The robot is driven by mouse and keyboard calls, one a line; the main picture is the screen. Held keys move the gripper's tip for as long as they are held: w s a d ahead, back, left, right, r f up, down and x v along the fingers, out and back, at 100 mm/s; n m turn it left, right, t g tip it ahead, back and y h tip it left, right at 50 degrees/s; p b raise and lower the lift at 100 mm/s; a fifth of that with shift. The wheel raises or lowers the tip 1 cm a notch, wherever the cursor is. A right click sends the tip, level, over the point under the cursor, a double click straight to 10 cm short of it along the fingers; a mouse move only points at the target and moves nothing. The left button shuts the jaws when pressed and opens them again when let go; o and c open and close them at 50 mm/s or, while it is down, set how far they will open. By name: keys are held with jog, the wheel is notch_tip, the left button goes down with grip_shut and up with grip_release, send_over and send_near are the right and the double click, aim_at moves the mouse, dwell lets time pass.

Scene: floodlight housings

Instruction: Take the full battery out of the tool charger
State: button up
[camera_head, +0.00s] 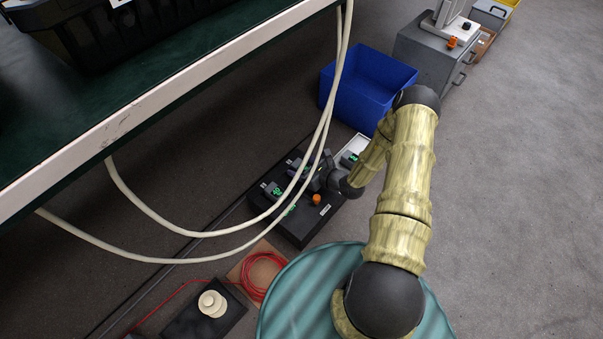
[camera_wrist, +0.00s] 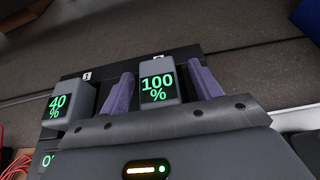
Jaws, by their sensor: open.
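The full battery (camera_wrist: 158,90), a grey block with a green "100%" display, stands in the black charger (camera_wrist: 75,76) in the wrist view. My gripper (camera_wrist: 160,76) is open, with one purple finger on each side of this battery; whether they touch it I cannot tell. A battery reading "40%" (camera_wrist: 66,103) stands to the left, and part of another display (camera_wrist: 48,160) shows below it. In the head view the charger (camera_head: 300,232) lies low beside the bench, and my gripper is over it, partly hidden by cables and my arm.
A white tray (camera_head: 358,143) with a green-marked item adjoins the charger's far right. A blue bin (camera_head: 362,95) stands behind. An orange knob (camera_head: 316,199) sits on the charger. Pale cables (camera_head: 325,120) hang in front. A red cord (camera_head: 262,285) lies near a black pad (camera_head: 225,322).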

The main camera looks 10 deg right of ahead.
aim_at(301, 165)
jog(key=shift+a, duration=0.15)
dwell(0.3)
jog(key=c, duration=1.3)
jog(key=shift+o, duration=0.2)
jog(key=shift+r, duration=0.1)
notch_tip(301, 165, up, 10)
jog(key=p, duration=0.7)
